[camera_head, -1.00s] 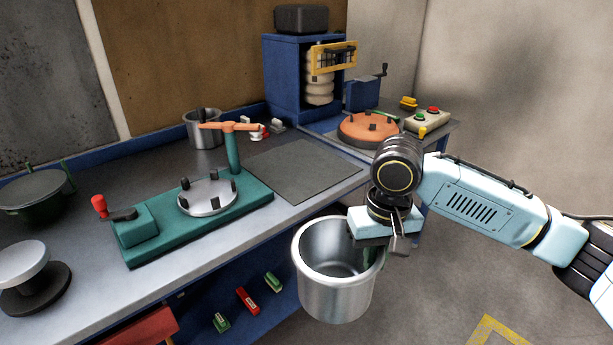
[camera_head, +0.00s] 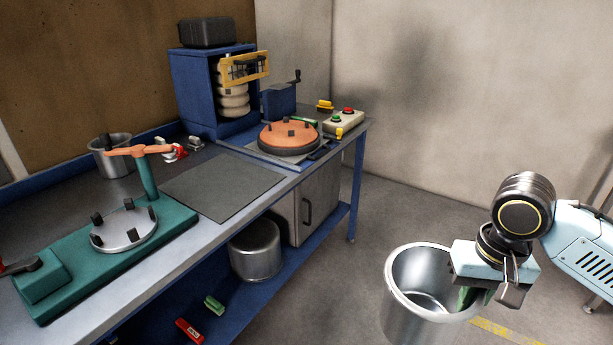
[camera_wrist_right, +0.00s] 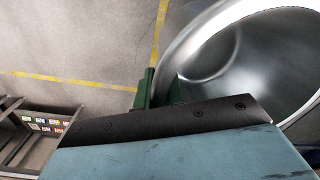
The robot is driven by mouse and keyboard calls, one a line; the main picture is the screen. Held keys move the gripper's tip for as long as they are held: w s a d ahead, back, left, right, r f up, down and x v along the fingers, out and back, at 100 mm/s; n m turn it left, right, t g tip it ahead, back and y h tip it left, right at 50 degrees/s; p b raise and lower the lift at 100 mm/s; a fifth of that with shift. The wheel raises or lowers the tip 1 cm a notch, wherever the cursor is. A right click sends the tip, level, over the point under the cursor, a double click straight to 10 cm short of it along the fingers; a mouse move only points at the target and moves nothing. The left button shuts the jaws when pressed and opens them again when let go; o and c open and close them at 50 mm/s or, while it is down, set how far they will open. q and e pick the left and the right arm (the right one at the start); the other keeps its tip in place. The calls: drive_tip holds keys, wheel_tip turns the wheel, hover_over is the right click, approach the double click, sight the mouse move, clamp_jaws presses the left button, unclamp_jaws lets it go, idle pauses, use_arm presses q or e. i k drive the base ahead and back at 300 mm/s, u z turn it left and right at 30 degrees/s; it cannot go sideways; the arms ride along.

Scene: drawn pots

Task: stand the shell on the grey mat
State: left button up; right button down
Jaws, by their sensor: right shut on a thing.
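The shell is an open, shiny metal pot (camera_head: 408,296), upright with its mouth up, at the lower right of the head view. My right gripper (camera_head: 476,292) is shut on its right rim and holds it in the air over the floor, clear of the bench. In the right wrist view the shell (camera_wrist_right: 215,60) fills the upper right, with the green fingers (camera_wrist_right: 150,92) at its wall. The grey mat (camera_head: 222,186) lies flat and bare on the bench top, left of the shell. My left gripper is not in view.
A teal fixture with a round metal plate (camera_head: 124,228) stands left of the mat. A small pot (camera_head: 112,160) is behind it. An orange turntable (camera_head: 290,138) and button box (camera_head: 344,121) are at the bench's far end. Another metal pot (camera_head: 256,250) sits on the lower shelf.

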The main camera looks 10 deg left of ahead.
sight(221, 181)
drive_tip(key=z, duration=0.05)
drive_tip(key=i, duration=1.1)
drive_tip(key=u, duration=2.15)
drive_tip(key=i, duration=0.5)
drive_tip(key=z, duration=0.05)
